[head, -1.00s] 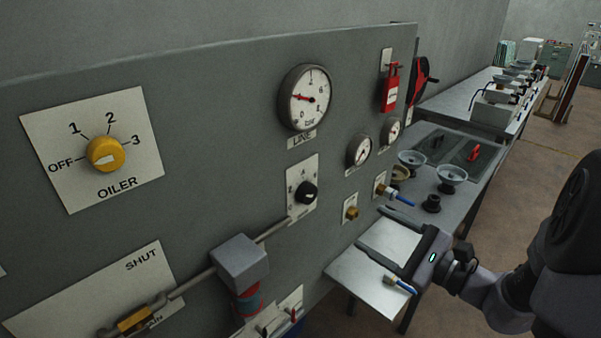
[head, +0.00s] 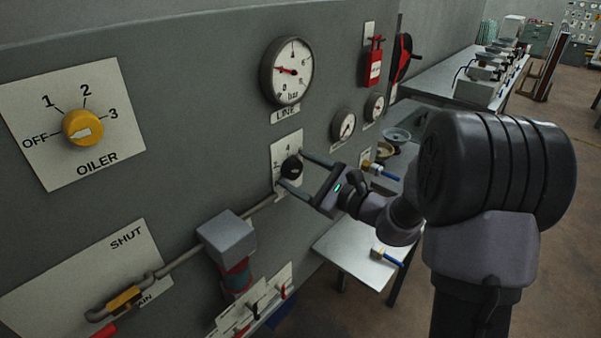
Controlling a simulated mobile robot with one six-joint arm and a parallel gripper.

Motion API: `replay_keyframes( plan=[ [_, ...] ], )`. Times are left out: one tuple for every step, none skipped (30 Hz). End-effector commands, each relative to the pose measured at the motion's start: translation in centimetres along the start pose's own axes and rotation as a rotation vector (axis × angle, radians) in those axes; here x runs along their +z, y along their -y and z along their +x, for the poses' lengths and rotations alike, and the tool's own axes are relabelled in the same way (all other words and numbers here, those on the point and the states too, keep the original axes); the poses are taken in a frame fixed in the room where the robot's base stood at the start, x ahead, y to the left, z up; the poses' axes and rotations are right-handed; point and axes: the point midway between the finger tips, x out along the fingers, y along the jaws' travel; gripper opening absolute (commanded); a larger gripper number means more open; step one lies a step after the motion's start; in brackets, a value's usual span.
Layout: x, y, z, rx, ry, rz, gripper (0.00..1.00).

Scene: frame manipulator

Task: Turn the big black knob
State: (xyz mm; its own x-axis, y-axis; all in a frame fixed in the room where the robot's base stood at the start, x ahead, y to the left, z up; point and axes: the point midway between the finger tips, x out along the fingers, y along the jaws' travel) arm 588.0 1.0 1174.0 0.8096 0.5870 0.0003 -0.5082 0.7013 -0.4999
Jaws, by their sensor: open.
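The black knob (head: 292,169) sits on a white numbered plate (head: 282,152) on the grey upright panel, below the large gauge. A "4" shows above it; the other marks are partly hidden. My gripper (head: 291,168) is open, with one finger above and right of the knob and the other below and left. The fingertips reach up to the panel on either side of the knob. I cannot tell whether they touch it. The knob's pointer is not clear from here.
A yellow OILER knob (head: 83,127) is on the left. A grey valve box (head: 227,236) on a pipe sits below and left of my gripper. The LINE gauge (head: 287,71) and a red lockout tag (head: 374,67) are above. A metal shelf (head: 356,247) juts out below.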

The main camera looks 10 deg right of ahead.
Motion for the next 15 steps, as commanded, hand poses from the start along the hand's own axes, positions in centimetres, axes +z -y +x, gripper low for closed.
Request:
replay_keyframes(
  plan=[
    [0.00, 0.00, -0.02, 0.000, 0.000, 0.000, 0.69],
    [0.00, 0.01, -0.02, 0.000, 0.000, 0.000, 0.65],
    [0.00, 0.01, -0.03, 0.000, 0.000, 0.000, 0.57],
    [0.00, 0.01, -0.03, 0.000, 0.000, 0.000, 0.51],
    [0.01, 0.00, -0.04, 0.000, 0.000, 0.000, 0.45],
    [0.01, 0.00, -0.04, 0.000, 0.000, 0.000, 0.37],
    [0.01, 0.00, -0.04, 0.000, 0.000, 0.000, 0.31],
    [0.01, 0.01, -0.05, 0.000, 0.000, 0.000, 0.26],
    [0.01, 0.01, -0.05, 0.000, 0.000, 0.000, 0.18],
    [0.01, 0.01, -0.05, 0.000, 0.000, 0.000, 0.12],
    [0.01, 0.01, -0.05, 0.000, 0.000, 0.000, 0.06],
    [0.01, 0.01, -0.06, 0.000, 0.000, 0.000, 0.06],
    [0.01, 0.01, -0.06, 0.000, 0.000, 0.001, 0.06],
    [0.02, 0.01, -0.06, 0.000, 0.000, 0.003, 0.06],
    [0.03, 0.02, -0.06, 0.000, 0.000, 0.006, 0.06]
  ],
)
